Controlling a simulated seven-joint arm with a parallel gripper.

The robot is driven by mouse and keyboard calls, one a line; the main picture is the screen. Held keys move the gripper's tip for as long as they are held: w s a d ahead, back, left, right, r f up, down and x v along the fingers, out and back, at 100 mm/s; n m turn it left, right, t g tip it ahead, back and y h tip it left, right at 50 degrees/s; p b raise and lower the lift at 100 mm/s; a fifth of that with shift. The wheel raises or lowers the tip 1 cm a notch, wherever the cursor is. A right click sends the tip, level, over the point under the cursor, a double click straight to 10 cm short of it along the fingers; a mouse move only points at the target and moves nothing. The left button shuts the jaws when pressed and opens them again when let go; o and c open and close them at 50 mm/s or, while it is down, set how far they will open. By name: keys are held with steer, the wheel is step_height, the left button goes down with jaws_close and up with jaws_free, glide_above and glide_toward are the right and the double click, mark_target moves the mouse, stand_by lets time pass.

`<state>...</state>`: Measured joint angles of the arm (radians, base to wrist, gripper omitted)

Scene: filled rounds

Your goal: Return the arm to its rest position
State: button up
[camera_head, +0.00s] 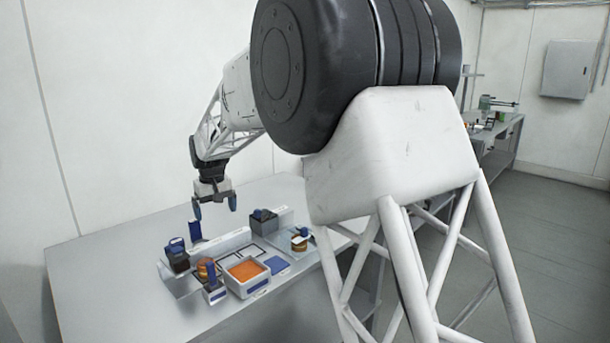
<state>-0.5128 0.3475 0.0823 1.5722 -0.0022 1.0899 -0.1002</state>
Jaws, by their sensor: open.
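My gripper (215,207) is open and empty. It hangs at the end of my white arm, pointing down, with its two blue fingertips apart. It is above the far left part of the grey table (110,275), over the back of a group of small items. The large black joint and white lattice links of my arm fill the middle of the view and hide part of the table's right side.
On the table are a white tray with orange contents (246,273), a blue square (277,265), a dark box (264,222), a dark container with a blue top (176,255) and round orange-brown items (206,268). The table's left side is clear. A second bench (500,130) stands far right.

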steer(key=s+d+r+m, duration=0.1)
steer(key=s+d+r, duration=0.2)
steer(key=s+d, duration=0.55)
steer(key=s+d+r+m+t, duration=0.1)
steer(key=s+d+r, duration=0.3)
steer(key=d, duration=0.7)
steer(key=s+d+r+m, duration=0.1)
steer(key=s+d+m, duration=0.1)
steer(key=s+d, duration=0.7)
steer(key=s+d+f+m, duration=0.1)
steer(key=s+d+f, duration=0.1)
steer(key=s+d, duration=0.3)
steer(key=s+d+f+m, duration=0.1)
steer(key=s+d+f, duration=0.2)
steer(key=s, duration=1)
steer(key=s+d+f+m+t, duration=0.1)
steer(key=s+d+f, duration=0.1)
steer(key=s+d, duration=0.6)
steer(key=shift+s+f, duration=0.3)
steer(key=shift+s, duration=0.25)
